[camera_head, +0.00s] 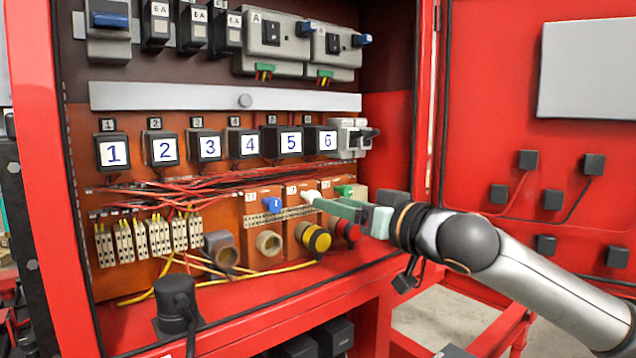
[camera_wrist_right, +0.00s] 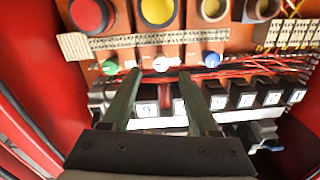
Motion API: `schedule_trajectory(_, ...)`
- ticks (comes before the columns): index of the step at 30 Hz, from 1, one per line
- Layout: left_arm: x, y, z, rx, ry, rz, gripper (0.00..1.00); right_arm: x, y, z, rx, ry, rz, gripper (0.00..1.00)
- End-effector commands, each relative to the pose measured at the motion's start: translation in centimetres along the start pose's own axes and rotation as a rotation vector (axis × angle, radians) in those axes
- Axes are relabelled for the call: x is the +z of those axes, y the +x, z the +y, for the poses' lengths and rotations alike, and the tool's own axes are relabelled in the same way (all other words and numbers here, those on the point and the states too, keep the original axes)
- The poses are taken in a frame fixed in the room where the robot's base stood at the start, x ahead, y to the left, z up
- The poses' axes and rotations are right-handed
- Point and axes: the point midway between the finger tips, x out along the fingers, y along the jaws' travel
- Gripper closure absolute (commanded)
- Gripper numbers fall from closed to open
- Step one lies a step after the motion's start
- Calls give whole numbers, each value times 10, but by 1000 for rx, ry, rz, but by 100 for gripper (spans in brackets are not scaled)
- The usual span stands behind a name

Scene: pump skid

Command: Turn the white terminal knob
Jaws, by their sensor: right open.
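The white terminal knob (camera_head: 308,195) sits on an orange terminal block at the lower right of the cabinet panel, between a blue knob (camera_head: 272,204) and a green knob (camera_head: 344,190). My right gripper (camera_head: 322,205) reaches in from the right with its pale green fingers at the white knob. In the right wrist view, which shows the panel upside down, the open fingers (camera_wrist_right: 160,74) stand on either side of the white knob (camera_wrist_right: 161,64). I see a gap on both sides, and nothing is held. My left gripper is not in view.
Yellow (camera_head: 314,237) and red (camera_head: 345,231) round caps sit just below the knobs. Loose red wires (camera_head: 190,187) run across the panel at left. A row of numbered black modules (camera_head: 210,147) is above. The red cabinet wall (camera_head: 399,120) stands close on the right.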

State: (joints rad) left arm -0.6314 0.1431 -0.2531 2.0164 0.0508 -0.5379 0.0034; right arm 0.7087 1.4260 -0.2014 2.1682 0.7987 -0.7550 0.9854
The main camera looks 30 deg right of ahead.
Motion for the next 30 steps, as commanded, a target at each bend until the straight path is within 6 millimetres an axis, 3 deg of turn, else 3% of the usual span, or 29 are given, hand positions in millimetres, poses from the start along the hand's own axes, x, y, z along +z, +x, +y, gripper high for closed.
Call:
schedule_trajectory(2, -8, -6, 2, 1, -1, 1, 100, -4, 10, -3, -5, 4, 0, 39)
schedule_trajectory(12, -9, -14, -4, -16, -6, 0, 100, -2, 48, -1, -1, 2, 1, 39)
schedule_trajectory(25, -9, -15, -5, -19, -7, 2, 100, 1, 56, -1, -1, -2, -1, 39)
schedule_trajectory(30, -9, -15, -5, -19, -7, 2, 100, 1, 56, -1, -1, -2, -1, 58)
